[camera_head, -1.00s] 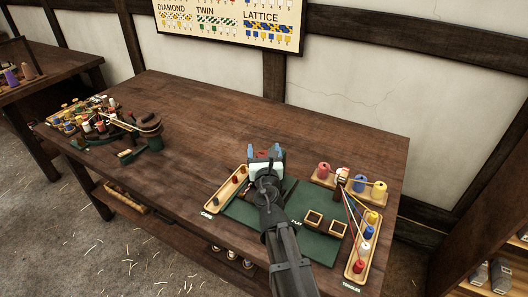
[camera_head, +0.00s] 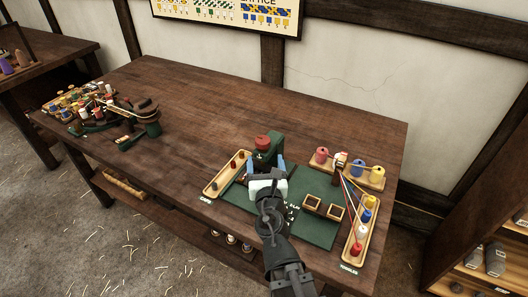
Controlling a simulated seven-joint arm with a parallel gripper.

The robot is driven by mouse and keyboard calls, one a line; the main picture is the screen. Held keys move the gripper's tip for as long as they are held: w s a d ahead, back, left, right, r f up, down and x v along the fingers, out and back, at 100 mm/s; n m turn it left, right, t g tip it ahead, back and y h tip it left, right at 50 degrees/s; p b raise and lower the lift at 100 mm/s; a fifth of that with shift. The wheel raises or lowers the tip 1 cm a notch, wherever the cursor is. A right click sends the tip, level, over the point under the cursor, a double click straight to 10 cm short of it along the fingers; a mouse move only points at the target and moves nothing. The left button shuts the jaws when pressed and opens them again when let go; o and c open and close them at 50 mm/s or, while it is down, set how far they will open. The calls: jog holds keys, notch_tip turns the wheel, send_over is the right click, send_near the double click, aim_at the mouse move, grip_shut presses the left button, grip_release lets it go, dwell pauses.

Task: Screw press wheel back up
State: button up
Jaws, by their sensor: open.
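The press (camera_head: 267,155) is a dark green upright block with a red wheel (camera_head: 263,142) on top. It stands at the back of the green mat (camera_head: 318,231). My gripper (camera_head: 266,166) is open, with its blue-tipped fingers apart at the near side of the press, just in front of and below the red wheel. The wheel is clear of the fingers in this view. The white hand hides the lower front of the press. I cannot tell whether a finger touches the press body.
A wooden tray (camera_head: 216,189) with small pieces lies left of the mat. Two small wooden frames (camera_head: 312,203) sit on the mat. At right stand a spool rack (camera_head: 369,184) and a toggle tray (camera_head: 349,257), with cords strung between. The table's middle (camera_head: 200,115) is bare.

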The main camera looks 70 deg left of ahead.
jog(key=shift+v, duration=0.75)
jog(key=shift+s, duration=0.1)
